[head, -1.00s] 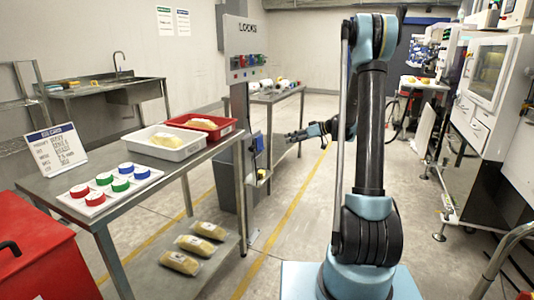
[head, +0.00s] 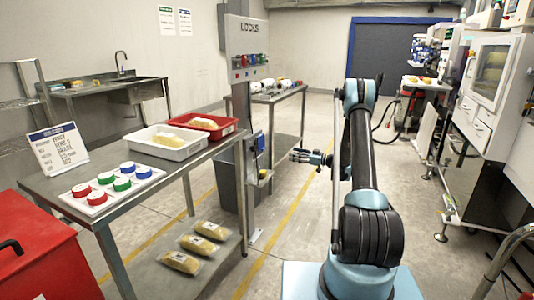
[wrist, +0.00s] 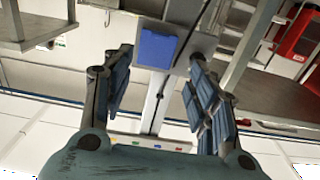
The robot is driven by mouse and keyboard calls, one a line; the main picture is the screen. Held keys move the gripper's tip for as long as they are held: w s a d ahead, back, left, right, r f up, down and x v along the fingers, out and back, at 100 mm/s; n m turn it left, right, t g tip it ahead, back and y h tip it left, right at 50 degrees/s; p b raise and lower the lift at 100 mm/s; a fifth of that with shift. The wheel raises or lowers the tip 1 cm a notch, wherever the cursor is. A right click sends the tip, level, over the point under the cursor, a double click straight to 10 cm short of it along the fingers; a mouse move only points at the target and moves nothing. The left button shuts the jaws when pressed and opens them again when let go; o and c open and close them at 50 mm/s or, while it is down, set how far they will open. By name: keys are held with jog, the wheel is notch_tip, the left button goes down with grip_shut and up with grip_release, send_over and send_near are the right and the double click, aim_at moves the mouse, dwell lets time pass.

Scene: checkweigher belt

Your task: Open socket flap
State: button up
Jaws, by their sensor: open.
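The socket flap is a small blue square cover (head: 260,142) on the side of the grey metal post. In the wrist view the blue flap (wrist: 157,48) lies centred between my fingers and beyond their tips, and it looks closed. My gripper (head: 294,155) is to the right of the post in the head view, a little lower than the flap and pointing toward the post. In the wrist view my gripper (wrist: 160,62) is open and empty, with its fingers spread wide and apart from the flap.
The post (head: 243,95) bears a LOCKS panel. To its left a steel table (head: 195,165) carries a white tray (head: 168,151), a red tray (head: 220,135) and coloured discs. Another table (head: 285,97) stands behind the post.

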send_near(262, 143)
jog(key=w+a+f, duration=0.2)
jog(key=a+f, duration=0.1)
jog(key=a, duration=0.3)
jog(key=shift+f, duration=0.2)
jog(key=shift+w, duration=0.1)
grip_shut()
